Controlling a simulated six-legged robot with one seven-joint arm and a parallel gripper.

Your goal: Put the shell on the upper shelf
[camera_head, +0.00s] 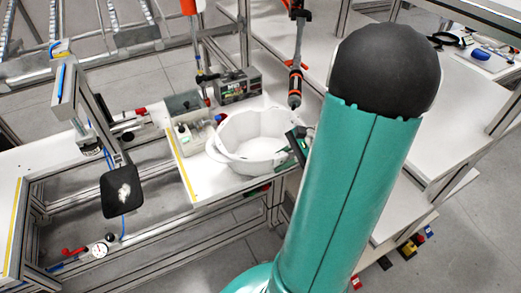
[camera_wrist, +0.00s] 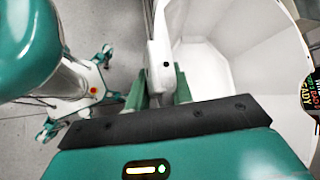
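The white helmet shell (camera_head: 258,140) sits open side up on the white worktop. My gripper (camera_head: 298,141) is at its right side, partly hidden behind my teal arm. In the wrist view, the shell's pale hollow inside (camera_wrist: 225,72) fills the right of the picture. My gripper's green fingers (camera_wrist: 160,92) stand on either side of a white part of the shell's rim, which bears a dark round dot. Whether the fingers press on the rim cannot be told. White shelf boards (camera_head: 430,150) show at the right, partly hidden by my arm.
A black pad on a post (camera_head: 121,190) stands at the left. The worktop's front left is clear.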

